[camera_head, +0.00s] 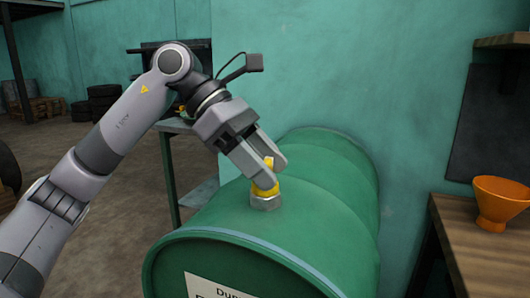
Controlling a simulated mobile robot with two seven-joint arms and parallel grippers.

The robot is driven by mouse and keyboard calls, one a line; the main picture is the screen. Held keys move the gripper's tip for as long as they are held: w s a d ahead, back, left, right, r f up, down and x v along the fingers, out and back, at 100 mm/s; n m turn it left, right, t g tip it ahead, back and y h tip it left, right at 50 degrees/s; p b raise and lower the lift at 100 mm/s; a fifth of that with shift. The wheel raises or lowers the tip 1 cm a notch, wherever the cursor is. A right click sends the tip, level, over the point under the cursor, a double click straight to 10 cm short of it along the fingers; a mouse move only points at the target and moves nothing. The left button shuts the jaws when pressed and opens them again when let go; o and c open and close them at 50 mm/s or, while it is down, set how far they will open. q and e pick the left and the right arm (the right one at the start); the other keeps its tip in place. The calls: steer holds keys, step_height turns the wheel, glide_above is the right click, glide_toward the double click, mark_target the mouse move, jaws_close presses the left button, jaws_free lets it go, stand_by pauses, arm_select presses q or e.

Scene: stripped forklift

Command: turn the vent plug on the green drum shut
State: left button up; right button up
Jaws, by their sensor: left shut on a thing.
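The green drum (335,235) lies on its side in front of the teal wall, with a white label at its near end. The vent plug (266,187) is yellow with an upright tab and sits in a grey metal fitting (266,202) on top of the drum. My left gripper (268,171) reaches down from the upper left and is shut on the plug's yellow tab. The fingers hide part of the tab. My right gripper is not in view.
An orange funnel (498,203) stands on a wooden bench (470,232) at the right. A metal table (170,170) stands behind the drum at the left. Stacked tyres (100,100) are farther back. The floor at left is open.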

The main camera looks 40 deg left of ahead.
arm_select(q)
steer(key=shift+m+g+p, duration=0.3)
steer(key=shift+m+g, duration=0.1)
steer(key=shift+m, duration=0.2)
steer(key=o, duration=1)
steer(key=shift+c, duration=0.2)
steer(key=v, duration=0.7)
steer(key=shift+p, duration=0.45)
steer(key=shift+a, duration=0.1)
